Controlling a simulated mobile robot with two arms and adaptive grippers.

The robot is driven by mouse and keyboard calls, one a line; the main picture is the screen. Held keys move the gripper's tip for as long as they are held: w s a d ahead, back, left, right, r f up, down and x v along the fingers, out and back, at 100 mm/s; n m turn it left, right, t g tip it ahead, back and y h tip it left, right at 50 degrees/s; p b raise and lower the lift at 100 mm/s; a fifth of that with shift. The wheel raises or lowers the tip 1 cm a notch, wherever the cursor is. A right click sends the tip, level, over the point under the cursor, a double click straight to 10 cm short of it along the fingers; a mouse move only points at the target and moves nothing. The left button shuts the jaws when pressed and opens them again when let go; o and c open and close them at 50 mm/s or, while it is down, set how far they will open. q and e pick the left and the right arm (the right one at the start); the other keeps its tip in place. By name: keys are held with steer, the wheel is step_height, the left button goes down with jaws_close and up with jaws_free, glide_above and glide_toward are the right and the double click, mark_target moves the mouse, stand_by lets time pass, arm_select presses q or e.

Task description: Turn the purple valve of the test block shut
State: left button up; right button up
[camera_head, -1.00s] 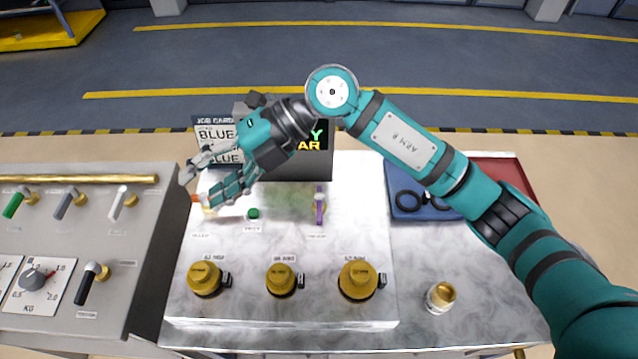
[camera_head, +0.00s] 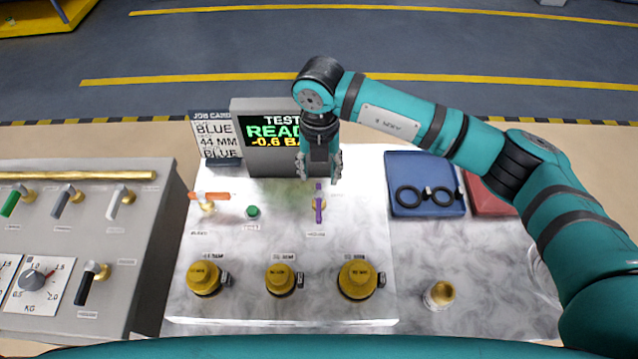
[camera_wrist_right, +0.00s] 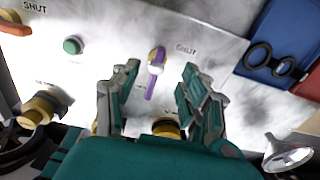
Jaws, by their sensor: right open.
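The purple valve (camera_head: 319,204) stands on the pale test block (camera_head: 225,305), its lever running up and down the picture on a brass fitting. In the right wrist view the purple valve (camera_wrist_right: 153,82) shows between my fingers, with a "SHUT" label to its right. My right gripper (camera_head: 319,178) points down above the valve's far end, fingers spread either side of it. It is open and empty; contact with the lever cannot be told. My left gripper is not in view.
An orange-handled valve (camera_head: 208,197) lies crosswise at left, beside a green button (camera_head: 253,212). Several yellow caps line the block's front. A screen (camera_head: 275,135) reading "TEST READY -0.6 BA" stands behind, beside a job card (camera_head: 216,140). A blue tray (camera_head: 425,170) holds black rings.

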mark_target(319, 188)
step_height(319, 188, down, 6)
steer(key=shift+f+p, duration=0.1)
steer(key=shift+p, duration=0.65)
steer(key=shift+f, duration=0.8)
steer(key=shift+c, duration=0.4)
jaws_close()
